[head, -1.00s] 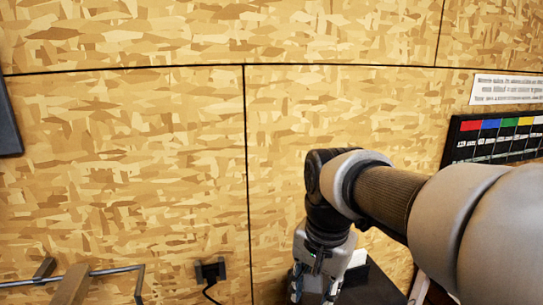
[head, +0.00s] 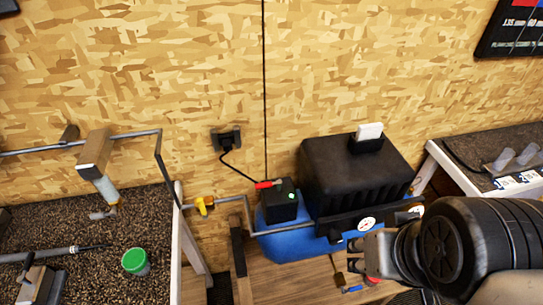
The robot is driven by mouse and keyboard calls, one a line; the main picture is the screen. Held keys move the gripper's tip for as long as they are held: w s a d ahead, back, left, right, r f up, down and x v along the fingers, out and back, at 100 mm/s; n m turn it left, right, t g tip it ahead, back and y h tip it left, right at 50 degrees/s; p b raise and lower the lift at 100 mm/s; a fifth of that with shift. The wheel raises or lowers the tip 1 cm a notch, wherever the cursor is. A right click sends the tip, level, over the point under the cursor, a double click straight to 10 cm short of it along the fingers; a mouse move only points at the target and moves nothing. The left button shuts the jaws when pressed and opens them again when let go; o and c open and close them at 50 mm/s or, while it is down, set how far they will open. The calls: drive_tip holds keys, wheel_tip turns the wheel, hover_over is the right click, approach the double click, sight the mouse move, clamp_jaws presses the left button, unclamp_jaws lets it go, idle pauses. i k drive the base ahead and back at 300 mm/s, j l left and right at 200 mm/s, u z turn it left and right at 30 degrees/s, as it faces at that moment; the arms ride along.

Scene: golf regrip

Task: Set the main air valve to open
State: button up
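A small valve with a yellow handle (head: 205,204) sits on the grey pipe between the left bench and the blue compressor. The handle is small in the head view, and I cannot tell its exact angle to the pipe. My gripper (head: 353,257) is at the lower right, in front of the compressor, pointing left. Its two fingers look apart with nothing seen between them. It is well to the right of the yellow handle and not touching it.
The compressor has a black cover (head: 350,170), a blue tank (head: 290,243), gauges (head: 367,224) and a switch box (head: 280,205) with a red lever (head: 268,184). A left bench (head: 60,215) holds a green-lidded jar (head: 135,261). A power cord (head: 236,168) runs from the wall.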

sight(202, 209)
drive_tip(key=u, duration=1.3)
